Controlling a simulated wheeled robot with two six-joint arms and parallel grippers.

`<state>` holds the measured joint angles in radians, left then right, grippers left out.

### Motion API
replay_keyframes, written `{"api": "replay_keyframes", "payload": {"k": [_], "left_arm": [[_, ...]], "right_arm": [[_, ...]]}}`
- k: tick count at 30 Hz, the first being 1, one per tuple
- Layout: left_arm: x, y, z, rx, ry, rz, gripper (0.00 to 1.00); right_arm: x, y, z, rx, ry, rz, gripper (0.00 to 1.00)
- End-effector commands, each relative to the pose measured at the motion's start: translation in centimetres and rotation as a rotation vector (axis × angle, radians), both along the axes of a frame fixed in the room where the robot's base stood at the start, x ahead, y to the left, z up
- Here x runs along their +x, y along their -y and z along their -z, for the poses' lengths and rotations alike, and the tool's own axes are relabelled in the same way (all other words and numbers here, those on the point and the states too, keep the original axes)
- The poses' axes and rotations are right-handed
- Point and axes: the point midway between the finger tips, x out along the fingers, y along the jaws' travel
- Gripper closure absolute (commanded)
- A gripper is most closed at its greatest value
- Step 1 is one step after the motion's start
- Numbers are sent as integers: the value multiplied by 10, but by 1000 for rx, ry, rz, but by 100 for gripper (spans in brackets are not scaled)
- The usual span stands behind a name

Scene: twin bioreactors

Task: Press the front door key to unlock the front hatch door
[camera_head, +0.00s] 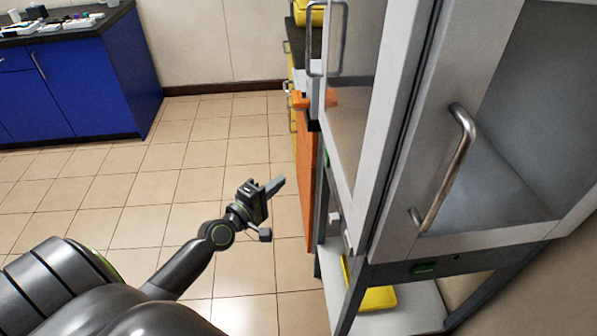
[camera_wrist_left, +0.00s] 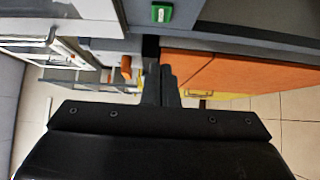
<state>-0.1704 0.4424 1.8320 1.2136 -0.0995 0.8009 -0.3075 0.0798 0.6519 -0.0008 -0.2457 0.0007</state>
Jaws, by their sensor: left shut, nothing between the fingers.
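A green key (camera_head: 423,269) sits on the dark frame bar below a glazed white-framed hatch door (camera_head: 401,130) with a metal handle (camera_head: 450,165). The door looks shut. A green key with a pale mark (camera_wrist_left: 161,13) shows at the top of the left wrist view; I cannot tell whether it is the same one. My left gripper (camera_head: 276,185) is shut and empty, over the open floor left of the cabinet and apart from the key. Its fingers (camera_wrist_left: 161,86) show in the left wrist view, below the key in the picture. My right gripper is not in view.
A blue cabinet (camera_head: 80,85) with a dark top and small items stands at the back left. An orange panel (camera_head: 306,180) stands just right of my left gripper. A yellow object (camera_head: 370,290) lies on the shelf under the cabinet. The tiled floor in between is clear.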

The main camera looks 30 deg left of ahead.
Motion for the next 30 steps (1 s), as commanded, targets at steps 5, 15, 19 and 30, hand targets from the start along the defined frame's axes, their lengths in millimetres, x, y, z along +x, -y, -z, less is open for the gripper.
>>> {"api": "replay_keyframes", "payload": {"k": [5,15,19,30], "left_arm": [[26,4,-2,-2,4,0,100],[89,13,0,-1,2,0,100],[104,26,-3,-4,1,1,100],[118,46,0,0,0,0,100]], "right_arm": [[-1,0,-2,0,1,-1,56],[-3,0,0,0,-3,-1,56],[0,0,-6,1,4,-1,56],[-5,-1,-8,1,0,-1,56]]}}
